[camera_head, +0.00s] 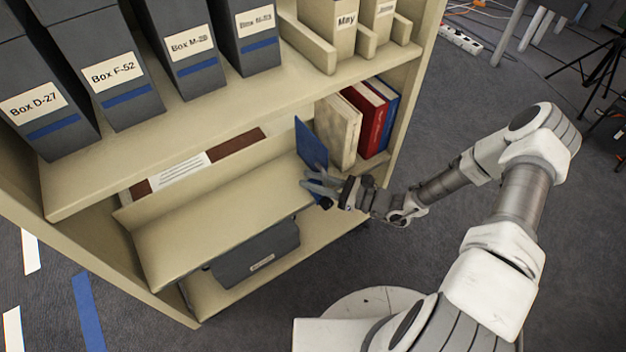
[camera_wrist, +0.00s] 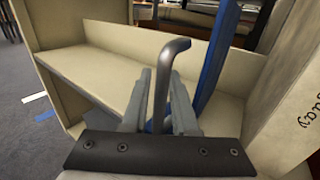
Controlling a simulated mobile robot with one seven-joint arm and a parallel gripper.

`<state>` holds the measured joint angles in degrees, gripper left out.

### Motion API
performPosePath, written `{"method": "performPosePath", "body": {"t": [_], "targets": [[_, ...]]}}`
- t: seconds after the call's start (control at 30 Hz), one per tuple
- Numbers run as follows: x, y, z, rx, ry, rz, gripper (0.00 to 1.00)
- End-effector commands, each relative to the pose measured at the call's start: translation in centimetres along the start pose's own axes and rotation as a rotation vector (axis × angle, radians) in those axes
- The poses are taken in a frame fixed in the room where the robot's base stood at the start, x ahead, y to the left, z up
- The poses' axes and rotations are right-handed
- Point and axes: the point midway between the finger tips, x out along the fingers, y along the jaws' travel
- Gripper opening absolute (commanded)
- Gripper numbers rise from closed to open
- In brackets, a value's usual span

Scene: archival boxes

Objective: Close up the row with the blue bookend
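The blue bookend (camera_head: 311,145) stands upright on the middle shelf, to the left of a short row. Its upright plate shows edge-on in the wrist view (camera_wrist: 216,58), to the right of my fingers. The row has a thick cream book (camera_head: 338,132), a red book (camera_head: 368,118) and a blue book (camera_head: 386,105). A gap shows between bookend and cream book. My gripper (camera_head: 308,180) is just in front of and below the bookend's plate. Its fingers (camera_wrist: 161,95) look apart, with a bent grey rod (camera_wrist: 170,75) between them. Whether they touch the bookend is hidden.
The middle shelf (camera_head: 210,225) is bare left of the bookend, with a low back ledge. The shelf above holds grey boxes (camera_head: 108,75) and cream files (camera_head: 335,30). A dark box (camera_head: 258,253) lies on the shelf below. The shelf unit's right side panel (camera_head: 408,95) bounds the row.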

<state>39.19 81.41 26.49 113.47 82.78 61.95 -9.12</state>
Motion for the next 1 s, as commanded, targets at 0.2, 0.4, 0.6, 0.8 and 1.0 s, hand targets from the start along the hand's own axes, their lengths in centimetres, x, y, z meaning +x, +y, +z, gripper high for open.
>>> {"method": "performPosePath", "body": {"t": [0.2,0.4,0.6,0.8,1.0], "targets": [[-0.04,0.0,-0.01,0.0,0.0,0.0,0.0],[-0.06,0.0,-0.02,0.0,0.0,0.0,0.0],[-0.08,-0.01,-0.04,0.0,0.001,0.0,0.0],[-0.09,0.0,-0.05,0.001,0.001,0.0,0.0],[-0.1,0.0,-0.06,0.001,0.001,0.0,0.0]]}}
